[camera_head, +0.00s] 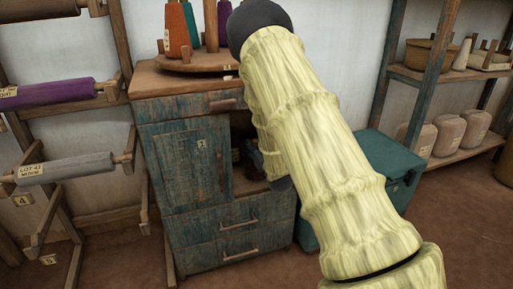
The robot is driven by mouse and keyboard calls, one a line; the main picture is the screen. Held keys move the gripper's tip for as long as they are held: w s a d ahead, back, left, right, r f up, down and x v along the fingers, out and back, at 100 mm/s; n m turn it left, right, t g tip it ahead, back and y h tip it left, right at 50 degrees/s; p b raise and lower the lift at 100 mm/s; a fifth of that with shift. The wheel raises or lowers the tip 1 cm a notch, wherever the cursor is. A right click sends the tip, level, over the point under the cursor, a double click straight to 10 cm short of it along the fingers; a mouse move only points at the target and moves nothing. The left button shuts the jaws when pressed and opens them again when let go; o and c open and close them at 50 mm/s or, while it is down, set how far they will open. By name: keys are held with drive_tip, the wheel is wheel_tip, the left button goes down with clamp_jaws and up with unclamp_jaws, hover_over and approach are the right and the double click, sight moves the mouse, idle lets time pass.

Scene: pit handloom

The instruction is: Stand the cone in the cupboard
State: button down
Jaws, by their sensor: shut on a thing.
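The cupboard (180,222) is a weathered blue wooden cabinet with a brown top. Its left door panel (185,165) bears a small label. To the right of this panel is a dark opening, partly covered by my arm, with dim shapes in it that I cannot make out. My arm's pale yellow sleeve crosses the front of the cupboard, and its far end reaches down beside the opening. My gripper is hidden behind the arm or in the opening, so its jaws and anything in them do not show. I cannot tell which cone is meant.
Orange (177,30) and teal (193,24) cones stand on a round wooden board (205,61) on the cupboard. Drawers (240,222) are below the opening. A teal chest (385,160) stands right, racked rolls (62,167) left. Shelves (455,157) are at far right.

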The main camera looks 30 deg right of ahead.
drive_tip(key=c, duration=0.6)
unclamp_jaws()
